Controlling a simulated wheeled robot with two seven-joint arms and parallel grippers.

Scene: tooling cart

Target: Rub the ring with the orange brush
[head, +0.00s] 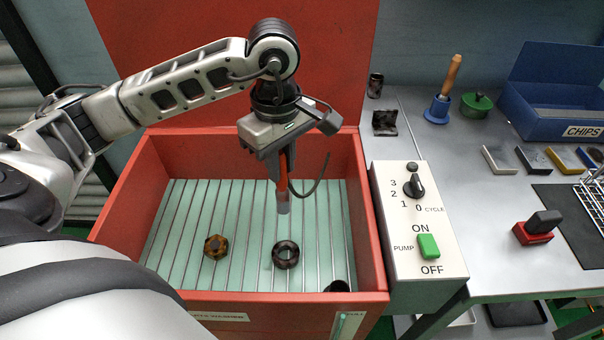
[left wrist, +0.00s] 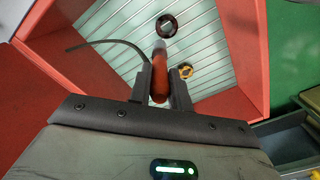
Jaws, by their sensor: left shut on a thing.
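The orange brush (head: 282,187) points down from my left gripper (head: 282,155), which is shut on it. A thin dark hose curves beside it. In the left wrist view the brush (left wrist: 160,70) sits between the two fingers of my left gripper (left wrist: 160,92). The dark, rusty ring (head: 286,254) lies on the slatted floor of the red basin. The brush tip is above the floor and apart from the ring, seen just beyond it in the head view. The ring also shows in the left wrist view (left wrist: 166,24). My right gripper is not in view.
A rusty nut (head: 215,246) lies left of the ring; a dark cup-like thing (head: 337,286) is in the near right corner. The red basin (head: 155,213) has raised walls. A control box (head: 415,215) stands at right, beside a grey bench with a blue chips bin (head: 545,118).

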